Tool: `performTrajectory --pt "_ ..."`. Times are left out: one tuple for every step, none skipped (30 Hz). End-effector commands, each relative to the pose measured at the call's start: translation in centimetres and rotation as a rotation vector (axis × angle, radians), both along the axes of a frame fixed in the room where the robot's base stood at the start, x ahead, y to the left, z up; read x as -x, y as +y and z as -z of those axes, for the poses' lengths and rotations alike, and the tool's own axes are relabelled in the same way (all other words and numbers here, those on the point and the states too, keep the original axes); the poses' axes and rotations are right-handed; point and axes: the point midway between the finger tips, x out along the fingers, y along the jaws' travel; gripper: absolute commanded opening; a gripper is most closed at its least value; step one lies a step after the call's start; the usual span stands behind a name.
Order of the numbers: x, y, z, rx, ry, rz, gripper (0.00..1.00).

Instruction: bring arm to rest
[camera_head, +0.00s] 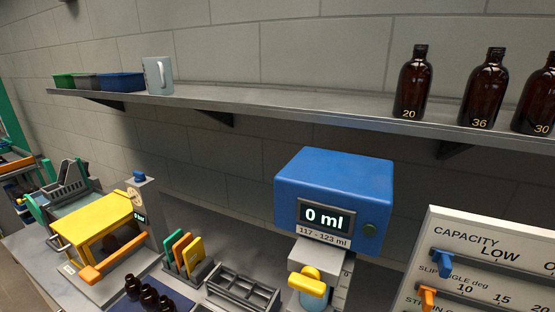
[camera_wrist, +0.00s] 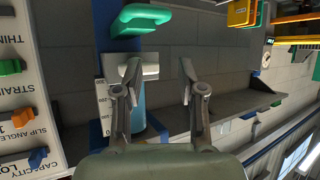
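My gripper (camera_wrist: 160,75) shows in the wrist view with its two fingers spread apart. Nothing is seen held between them. Behind the left finger is a grey block with a blue cylinder (camera_wrist: 138,116) below it, and a green handle (camera_wrist: 140,22) is above. I cannot tell how far these are from the fingers. My arm and gripper do not show in the head view.
The wall shelf (camera_head: 250,98) carries several amber bottles (camera_head: 413,85), a mug (camera_head: 158,76) and small bins (camera_head: 120,82). Below are a blue dispenser (camera_head: 335,185) reading 0 ml, a rack (camera_head: 240,290), a yellow machine (camera_head: 95,225), dark bottles (camera_head: 148,295) and a slider panel (camera_head: 490,265).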

Motion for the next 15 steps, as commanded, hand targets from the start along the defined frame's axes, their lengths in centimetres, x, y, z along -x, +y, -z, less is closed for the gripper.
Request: performTrajectory --pt "0.5 2.3 -0.4 -0.005 -0.007 -0.028 0.4" --pt "0.9 3.4 -0.7 -0.01 -0.011 -0.038 0.4" --pt "1.4 4.7 -1.3 -0.016 -0.016 -0.049 0.4" --pt "1.2 4.0 -3.3 -0.015 -0.015 -0.038 0.4" --pt "1.2 3.9 -4.3 -0.015 -0.013 -0.035 0.4" --pt "1.1 3.8 -5.3 -0.015 -0.013 -0.034 0.4" --pt "1.1 3.8 -6.1 -0.015 -0.013 -0.034 0.4" --pt "1.1 3.8 -6.9 -0.016 -0.012 -0.034 0.4" --pt "1.1 3.8 -8.1 -0.016 -0.012 -0.034 0.4" --pt "1.1 3.8 -8.9 -0.016 -0.012 -0.034 0.4" --pt "1.1 3.7 -9.9 -0.015 -0.012 -0.033 0.4" --pt "1.1 3.7 -11.2 -0.015 -0.012 -0.033 0.4" --pt "1.1 3.7 -12.2 -0.015 -0.012 -0.033 0.4" --pt "1.1 3.7 -13.4 -0.016 -0.012 -0.032 0.4" --pt "1.1 3.7 -14.9 -0.016 -0.012 -0.031 0.4"
